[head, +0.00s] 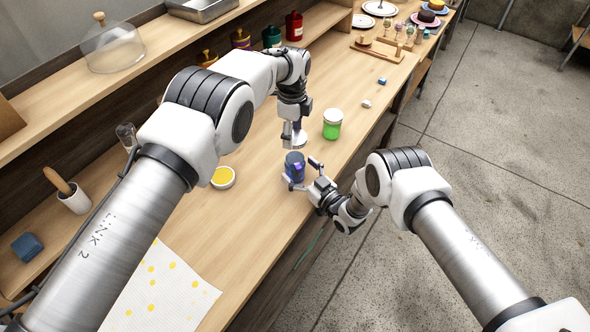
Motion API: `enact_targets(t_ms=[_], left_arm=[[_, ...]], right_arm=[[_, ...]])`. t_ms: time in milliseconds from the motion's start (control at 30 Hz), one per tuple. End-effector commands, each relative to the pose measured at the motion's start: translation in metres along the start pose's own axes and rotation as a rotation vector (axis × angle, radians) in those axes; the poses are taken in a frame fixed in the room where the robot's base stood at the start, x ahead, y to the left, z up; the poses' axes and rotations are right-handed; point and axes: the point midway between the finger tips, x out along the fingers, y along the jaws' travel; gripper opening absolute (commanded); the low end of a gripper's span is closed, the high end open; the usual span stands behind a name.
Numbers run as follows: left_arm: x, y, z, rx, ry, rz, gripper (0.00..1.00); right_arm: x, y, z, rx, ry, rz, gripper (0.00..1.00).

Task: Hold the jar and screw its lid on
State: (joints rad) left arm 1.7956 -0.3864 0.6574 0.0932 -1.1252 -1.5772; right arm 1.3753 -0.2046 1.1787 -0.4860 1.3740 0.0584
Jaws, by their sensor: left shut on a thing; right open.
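A dark blue jar with a purple patch (295,168) stands upright on the wooden counter near its front edge. My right gripper (302,174) is open, with its fingers spread at the jar's near right side; I cannot tell whether they touch it. My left gripper (292,132) points down above and behind the jar. It is shut on a pale, round lid (300,139), partly hidden by the fingers. The lid looks apart from the jar, but the exact gap is hard to judge.
A green jar with a white lid (332,124) stands to the right behind. A yellow-filled dish (223,177) is to the left. Small blocks (367,104) lie farther back. A spotted cloth (165,287) covers the near counter. Shelves run along the left.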

Motion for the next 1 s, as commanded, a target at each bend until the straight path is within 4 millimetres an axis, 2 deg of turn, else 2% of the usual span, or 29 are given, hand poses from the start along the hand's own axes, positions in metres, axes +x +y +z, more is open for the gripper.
enact_targets(t_ms=[67, 100, 267, 300, 333, 367, 467, 767, 1000], left_arm=[[0.000, 0.000, 0.000, 0.000, 0.000, 0.000, 0.48], [0.000, 0.000, 0.000, 0.000, 0.000, 0.000, 0.48], [0.000, 0.000, 0.000, 0.000, 0.000, 0.000, 0.48], [0.000, 0.000, 0.000, 0.000, 0.000, 0.000, 0.48], [0.000, 0.000, 0.000, 0.000, 0.000, 0.000, 0.48], [0.000, 0.000, 0.000, 0.000, 0.000, 0.000, 0.48], [0.004, 0.000, 0.000, 0.000, 0.001, 0.001, 0.48], [0.046, 0.000, 0.001, -0.001, 0.003, 0.001, 0.48], [0.049, -0.001, 0.002, -0.001, 0.001, -0.001, 0.48]], right_arm=[[0.000, 0.000, 0.000, 0.000, 0.000, 0.000, 0.91], [0.000, 0.000, 0.000, 0.000, 0.000, 0.000, 0.87], [0.000, 0.000, 0.000, 0.000, 0.000, 0.000, 0.31], [0.000, 0.000, 0.000, 0.000, 0.000, 0.000, 0.16], [0.000, 0.000, 0.000, 0.000, 0.000, 0.000, 0.06], [0.000, 0.000, 0.000, 0.000, 0.000, 0.000, 0.00], [0.000, 0.000, 0.000, -0.001, 0.001, 0.000, 0.00], [0.000, 0.000, -0.001, -0.001, 0.001, 0.000, 0.00], [0.000, 0.000, 0.000, -0.001, 0.001, 0.000, 0.00]])
